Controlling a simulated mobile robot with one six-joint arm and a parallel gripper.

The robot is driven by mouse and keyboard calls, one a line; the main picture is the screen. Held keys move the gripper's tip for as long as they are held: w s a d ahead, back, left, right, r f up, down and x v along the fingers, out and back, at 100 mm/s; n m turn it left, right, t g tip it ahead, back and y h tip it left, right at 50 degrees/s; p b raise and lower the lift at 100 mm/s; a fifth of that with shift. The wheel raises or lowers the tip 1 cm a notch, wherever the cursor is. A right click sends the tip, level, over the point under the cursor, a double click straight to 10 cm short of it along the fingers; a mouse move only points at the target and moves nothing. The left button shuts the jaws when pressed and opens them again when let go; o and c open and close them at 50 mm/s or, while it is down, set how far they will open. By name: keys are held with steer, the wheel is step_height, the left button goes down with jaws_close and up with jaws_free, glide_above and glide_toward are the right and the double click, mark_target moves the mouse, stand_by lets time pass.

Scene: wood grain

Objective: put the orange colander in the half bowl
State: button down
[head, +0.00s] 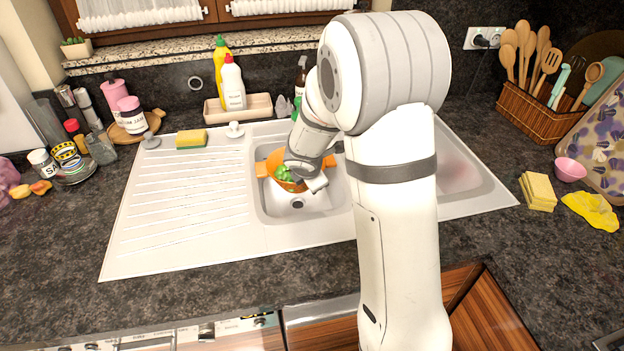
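The orange colander (262,169) is at the back of the left sink basin (275,213), with green pieces (284,174) in it. I cannot tell whether it rests on the basin floor or hangs above it. My gripper (304,186) is over the colander's right side and hides part of it. Its fingertips are not clear, so I cannot tell whether it grips the rim. A second basin (458,172) lies to the right, partly hidden behind my arm. Which basin is the half bowl is not clear from this view.
The ribbed drainboard (180,215) at left is mostly clear, with a sponge (192,138) at its back edge. A tray with bottles (240,108) stands behind the sink. Yellow sponges (538,191), a cloth (592,210) and a small pink bowl (570,170) lie at right.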

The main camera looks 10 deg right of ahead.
steer(key=shift+f+b, duration=0.45)
steer(key=shift+b, duration=0.05)
steer(key=c, duration=1.7)
jaws_free()
steer(key=shift+r, duration=0.1)
steer(key=shift+r+p, duration=0.55)
steer(key=shift+p, duration=0.15)
steer(key=p+v, duration=0.3)
steer(key=v, duration=0.9)
steer(key=s+d+r+m+g+y, duration=0.1)
steer(key=s+r+m, duration=0.1)
steer(key=s+m, duration=0.5)
steer(key=s+r+m+g, duration=0.1)
steer(key=s+r+m, duration=0.1)
steer(key=s+m, duration=0.5)
steer(key=s+d+r+m+g+y, duration=0.1)
steer(key=s+r+m, duration=0.2)
steer(key=s+m, duration=0.4)
steer(key=shift+s+d+m+y, duration=0.15)
steer(key=shift+s, duration=0.55)
steer(key=shift+s+d+m+y, duration=0.15)
steer(key=shift+s+d, duration=0.05)
steer(key=shift+s, duration=0.5)
